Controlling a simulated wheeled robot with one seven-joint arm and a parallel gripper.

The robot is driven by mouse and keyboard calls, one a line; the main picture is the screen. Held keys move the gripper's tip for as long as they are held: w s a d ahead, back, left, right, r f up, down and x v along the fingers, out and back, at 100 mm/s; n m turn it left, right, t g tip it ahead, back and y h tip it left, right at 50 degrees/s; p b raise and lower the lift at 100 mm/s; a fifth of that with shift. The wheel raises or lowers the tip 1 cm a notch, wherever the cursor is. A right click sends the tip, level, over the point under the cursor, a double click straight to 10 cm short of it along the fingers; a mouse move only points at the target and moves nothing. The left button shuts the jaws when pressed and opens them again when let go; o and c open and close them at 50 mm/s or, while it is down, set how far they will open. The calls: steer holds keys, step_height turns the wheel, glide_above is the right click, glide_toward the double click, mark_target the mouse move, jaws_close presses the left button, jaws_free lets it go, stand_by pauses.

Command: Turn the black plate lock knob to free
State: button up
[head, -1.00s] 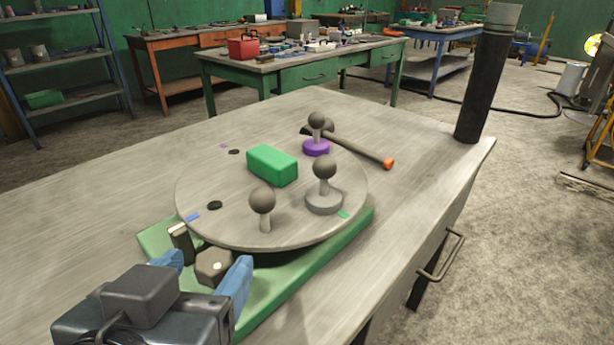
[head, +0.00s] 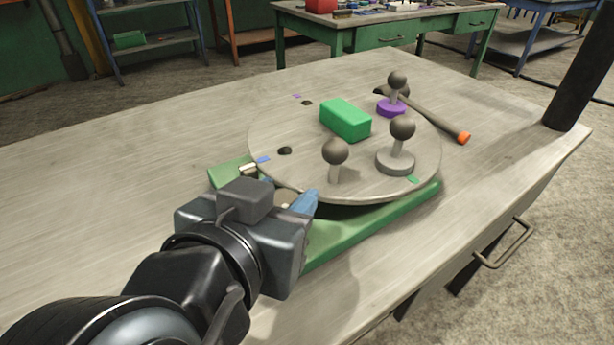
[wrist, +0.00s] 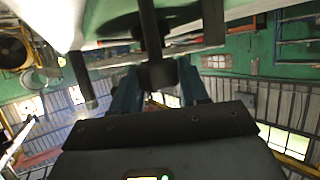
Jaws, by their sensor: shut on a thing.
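The dark plate lock knob (wrist: 157,74) shows in the wrist view between the two blue fingers of my gripper (wrist: 158,88), which is shut on it. In the head view my gripper (head: 288,198) is at the near left edge of the round plate (head: 300,163), and its body hides most of the knob. The plate sits over a green base (head: 335,232). A small pale-topped block (head: 248,169) stands at the plate's edge, left of my gripper. I cannot tell the knob's turn angle.
The plate carries a green block (head: 345,119), a ball-topped post (head: 335,152), a grey-based ball knob (head: 396,161) and a purple-based one (head: 391,108). A hammer (head: 430,115) lies behind. A dark column (head: 580,75) stands at right. The table's left side is clear.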

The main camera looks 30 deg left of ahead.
steer(key=shift+c, duration=0.9)
steer(key=shift+r, duration=0.1)
steer(key=shift+n+y+p, duration=0.5)
steer(key=shift+n+p, duration=0.1)
steer(key=shift+g, duration=0.3)
steer(key=o, duration=1)
steer(key=shift+c, duration=0.2)
